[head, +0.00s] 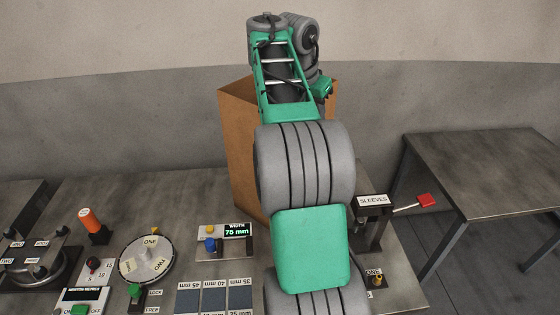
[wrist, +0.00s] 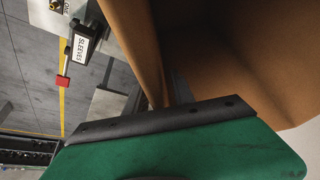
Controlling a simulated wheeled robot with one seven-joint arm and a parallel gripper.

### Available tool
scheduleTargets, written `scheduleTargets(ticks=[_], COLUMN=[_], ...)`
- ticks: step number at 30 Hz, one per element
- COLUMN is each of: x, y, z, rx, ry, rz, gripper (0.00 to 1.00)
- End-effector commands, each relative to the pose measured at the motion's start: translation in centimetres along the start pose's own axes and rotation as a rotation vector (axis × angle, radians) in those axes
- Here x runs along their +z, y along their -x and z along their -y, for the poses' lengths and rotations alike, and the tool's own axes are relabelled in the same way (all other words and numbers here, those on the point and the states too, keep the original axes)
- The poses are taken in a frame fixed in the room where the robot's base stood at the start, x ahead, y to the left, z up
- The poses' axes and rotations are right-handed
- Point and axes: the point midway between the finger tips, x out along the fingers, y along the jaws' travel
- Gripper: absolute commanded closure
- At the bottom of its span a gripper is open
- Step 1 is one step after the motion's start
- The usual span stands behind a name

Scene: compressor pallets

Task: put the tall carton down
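The tall carton (head: 238,145) is brown and upright, behind my arm in the head view. Its lower part is over the back of the table, and I cannot tell whether its base touches the tabletop. In the wrist view the carton (wrist: 225,70) fills the upper right, with one wall running down to my gripper (wrist: 166,98). My gripper appears shut on that wall's edge. The fingertips are mostly hidden by the green gripper body, and my arm hides the gripper in the head view.
The grey table (head: 105,190) carries a dial (head: 147,257), an orange-topped post (head: 90,220), a width display (head: 237,231) and sized pads (head: 214,297). A SLEEVES stand (head: 372,202) with a red-ended lever (head: 426,200) is right of the carton. A bare table (head: 490,165) stands further right.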

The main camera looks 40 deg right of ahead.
Motion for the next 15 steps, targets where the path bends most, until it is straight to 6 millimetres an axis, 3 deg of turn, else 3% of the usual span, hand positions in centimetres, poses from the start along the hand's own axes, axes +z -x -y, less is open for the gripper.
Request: scheduleTargets(ticks=[3, 13, 15], x=[-0.04, -0.03, -0.03], y=[0.12, 0.12, 0.12], z=[0.01, 0.01, 0.01], rx=[0.000, 0.000, 0.000], ry=[0.000, 0.001, 0.001], rz=[-0.001, -0.001, -0.001], gripper=[0.72, 0.99, 1.00])
